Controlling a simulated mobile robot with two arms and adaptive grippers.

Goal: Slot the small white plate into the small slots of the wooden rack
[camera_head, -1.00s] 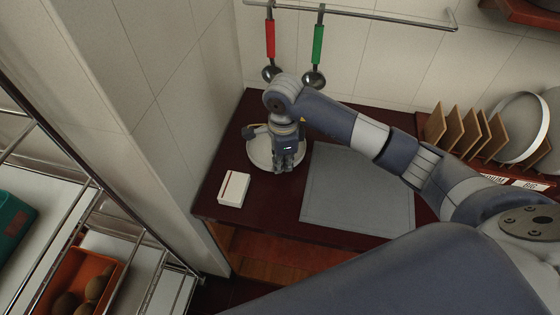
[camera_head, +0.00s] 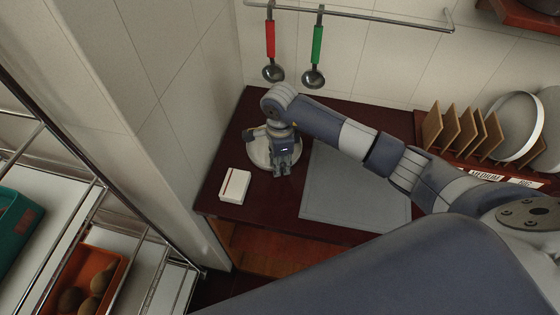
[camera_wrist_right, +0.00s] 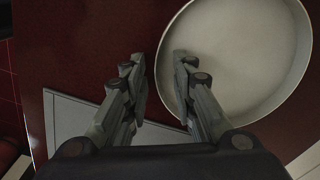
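A small white plate (camera_head: 258,154) with a raised rim lies on the dark red counter at the far left, partly hidden behind my right gripper (camera_head: 281,171). It also shows in the right wrist view (camera_wrist_right: 245,55). There my right gripper (camera_wrist_right: 158,66) is open, one finger outside the plate's rim and the other over its inside. I cannot tell whether either finger touches it. The wooden rack (camera_head: 465,132) stands at the right, with upright wooden dividers and larger white plates at its right end. The small slots' label is hidden. My left gripper is out of view.
A grey mat (camera_head: 350,190) lies on the counter (camera_head: 225,150) between plate and rack. A small white box (camera_head: 235,186) sits near the front left edge. Red and green ladles (camera_head: 317,50) hang from a rail. The wall is close on the left.

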